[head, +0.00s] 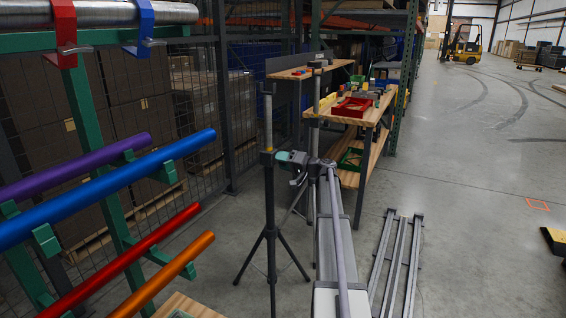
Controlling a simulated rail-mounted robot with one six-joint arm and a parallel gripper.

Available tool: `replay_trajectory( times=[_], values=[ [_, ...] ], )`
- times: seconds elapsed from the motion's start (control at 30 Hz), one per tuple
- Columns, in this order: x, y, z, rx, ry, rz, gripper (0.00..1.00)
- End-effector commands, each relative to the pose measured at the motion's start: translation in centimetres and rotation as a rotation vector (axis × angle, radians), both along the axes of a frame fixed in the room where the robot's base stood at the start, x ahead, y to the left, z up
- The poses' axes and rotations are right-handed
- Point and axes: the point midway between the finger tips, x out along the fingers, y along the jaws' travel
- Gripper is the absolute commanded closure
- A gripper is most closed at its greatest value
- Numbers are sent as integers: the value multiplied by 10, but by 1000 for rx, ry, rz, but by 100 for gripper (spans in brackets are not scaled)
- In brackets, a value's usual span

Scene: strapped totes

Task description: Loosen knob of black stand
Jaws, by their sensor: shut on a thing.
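The black stand (270,215) is an upright tripod on the floor, left of the picture's middle. A thin grey pole (268,110) rises from its collar (267,157). My gripper (279,157) reaches in from the right at collar height and is shut on the stand's knob. The knob itself is small and mostly hidden between the fingers.
A second, greyer stand (316,95) is just behind my arm. A wooden bench (377,115) with red and green bins is behind it. A rack of coloured tubes (115,205) fills the left. Metal rails (397,255) lie on the floor at right; beyond is open floor.

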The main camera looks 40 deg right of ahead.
Motion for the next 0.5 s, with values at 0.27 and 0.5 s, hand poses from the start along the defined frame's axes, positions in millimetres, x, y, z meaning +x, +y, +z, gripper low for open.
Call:
replay_trajectory(
  times=[0.27, 0.5],
  values=[
    [0, -1, -1, -235, -112, 1, 78],
    [0, -1, -2, -423, -201, 1, 78]
  ],
)
